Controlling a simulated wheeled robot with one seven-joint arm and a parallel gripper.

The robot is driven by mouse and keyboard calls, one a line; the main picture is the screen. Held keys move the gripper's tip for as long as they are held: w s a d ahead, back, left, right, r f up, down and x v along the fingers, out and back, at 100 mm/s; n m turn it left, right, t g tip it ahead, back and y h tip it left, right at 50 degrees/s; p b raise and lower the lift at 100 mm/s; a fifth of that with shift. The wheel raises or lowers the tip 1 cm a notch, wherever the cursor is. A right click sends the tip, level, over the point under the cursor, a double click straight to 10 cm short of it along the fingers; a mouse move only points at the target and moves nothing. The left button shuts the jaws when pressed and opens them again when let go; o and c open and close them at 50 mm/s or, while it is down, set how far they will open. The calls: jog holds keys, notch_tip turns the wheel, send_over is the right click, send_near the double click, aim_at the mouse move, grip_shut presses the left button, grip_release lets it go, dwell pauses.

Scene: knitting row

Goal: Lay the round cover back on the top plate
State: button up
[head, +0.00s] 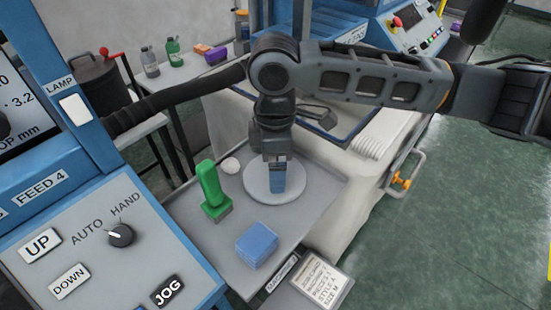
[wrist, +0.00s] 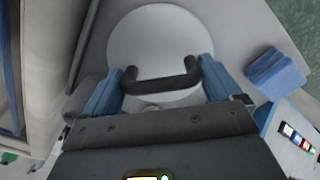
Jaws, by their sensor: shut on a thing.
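The round cover (head: 258,190) is a flat pale grey disc at the middle of the grey tray shelf in the head view. In the wrist view the round cover (wrist: 160,40) fills the upper middle, with a black bar handle across it. My gripper (head: 277,180) points down over the disc. Its blue fingers are shut on the two ends of the handle, as the wrist view shows my gripper (wrist: 162,82). I cannot tell whether the disc touches the shelf or hangs just above it. I cannot pick out the top plate for certain.
A control panel (head: 100,250) borders the left. A white cloth-covered machine (head: 345,200) stands to the right.

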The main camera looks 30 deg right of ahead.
jog(key=shift+f, duration=0.15)
jog(key=o, duration=1)
jog(key=shift+c, duration=0.2)
